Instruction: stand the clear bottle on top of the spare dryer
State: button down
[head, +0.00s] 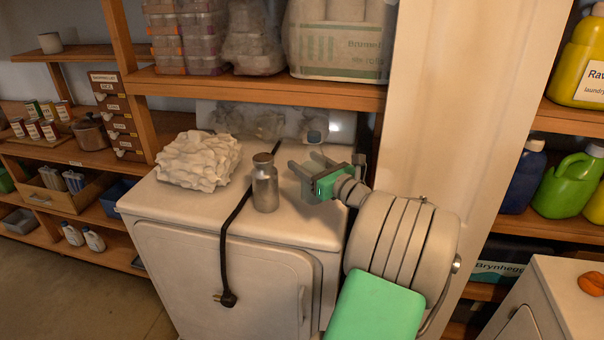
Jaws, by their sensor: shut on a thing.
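The clear bottle, with a blue-grey cap (314,137), shows at my gripper (304,161). Its see-through body is hard to make out between the fingers. My gripper is shut on it, with the fingers pointing left and away from me. The bottle looks upright. The white dryer (325,225), with a loose black cord and plug hanging down its front, stands below. My gripper and the bottle are over the right back part of its top. I cannot tell whether the bottle's base touches the top.
A grey metal bottle (265,184) stands on the dryer top, left of my gripper. A crumpled white cloth (199,159) lies farther left. A wooden shelf (262,91) with packs overhangs the back. A pale post (455,110) rises at the right.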

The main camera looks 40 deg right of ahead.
jog(key=w+d+f, duration=0.1)
jog(key=w+f, duration=0.2)
jog(key=f, duration=0.4)
jog(key=shift+d, duration=0.1)
jog(key=shift+f, duration=0.15)
jog(key=shift+c, duration=2.2)
grip_release()
